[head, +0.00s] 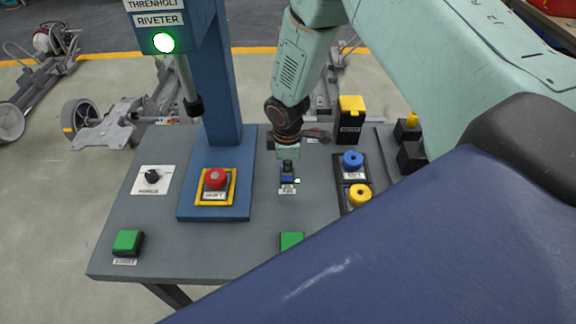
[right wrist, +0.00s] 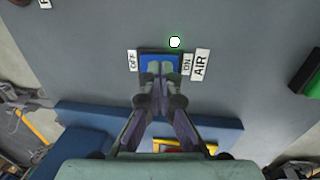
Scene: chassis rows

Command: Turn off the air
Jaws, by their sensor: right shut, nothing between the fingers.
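The air switch has a blue body (right wrist: 150,58) between an OFF label (right wrist: 133,61) and an ON label (right wrist: 187,64), with an AIR label (right wrist: 201,66) beside it. Its small lamp (right wrist: 175,42) glows with a green halo; it also shows green in the head view (head: 298,181). My right gripper (right wrist: 161,72) is shut and empty, with its fingertips over the switch. The fingers hide the switch's middle, so I cannot tell its lever position or whether they touch. In the head view the right gripper (head: 288,164) points down at the switch. My left gripper is out of view.
The grey bench (head: 165,258) holds a red button (head: 215,178) on a yellow frame, a black knob (head: 152,176), a green button (head: 128,242), and blue (head: 352,160) and yellow (head: 358,194) buttons. A blue column (head: 222,95) stands left of my right gripper, carrying a lit green lamp (head: 163,42).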

